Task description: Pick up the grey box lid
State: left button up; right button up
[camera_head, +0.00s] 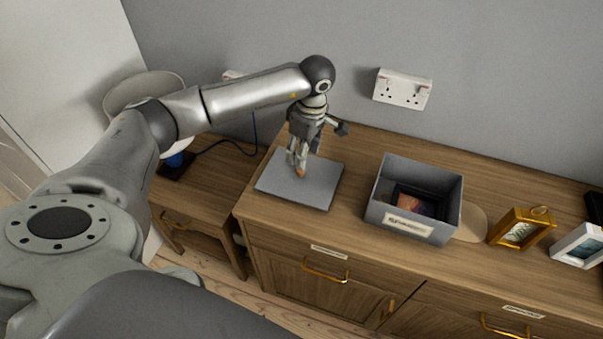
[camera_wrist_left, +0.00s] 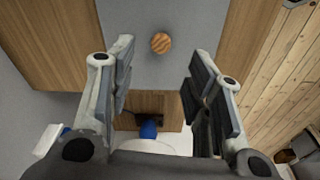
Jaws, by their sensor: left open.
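The grey box lid (camera_head: 325,188) lies flat on the left end of the wooden cabinet top. It also shows in the left wrist view (camera_wrist_left: 205,20), with a round wooden knob (camera_wrist_left: 161,43) on it. My left gripper (camera_head: 298,167) points down over the lid, with its fingertips close to the knob. In the left wrist view my left gripper (camera_wrist_left: 160,62) is open, with the knob seen between its finger lines and nothing held. Whether the fingers touch the lid I cannot tell. The open grey box (camera_head: 387,212) stands to the right of the lid. My right gripper is not in view.
The box holds a dark item with a picture. Right of it are a tan round piece (camera_head: 473,224), a gold lantern-like frame (camera_head: 521,228) and a white frame (camera_head: 578,246). A wall with sockets (camera_head: 402,89) stands behind. A lower wooden table (camera_head: 210,185) is at left.

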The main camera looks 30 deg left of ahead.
aim_at(301, 174)
pick_arm(q)
jog(key=shift+f, duration=0.5)
jog(key=shift+w+f, duration=0.1)
jog(key=shift+f, duration=0.15)
jog(key=f, duration=0.1)
jog(key=f+p, duration=0.1)
jog(key=f, duration=0.1)
jog(key=f+p, duration=0.1)
jog(key=shift+s+a+f, duration=0.2)
jog(key=shift+a, duration=0.05)
jog(key=shift+f, duration=0.25)
jog(key=shift+w+f, duration=0.1)
jog(key=c, duration=0.3)
grip_shut()
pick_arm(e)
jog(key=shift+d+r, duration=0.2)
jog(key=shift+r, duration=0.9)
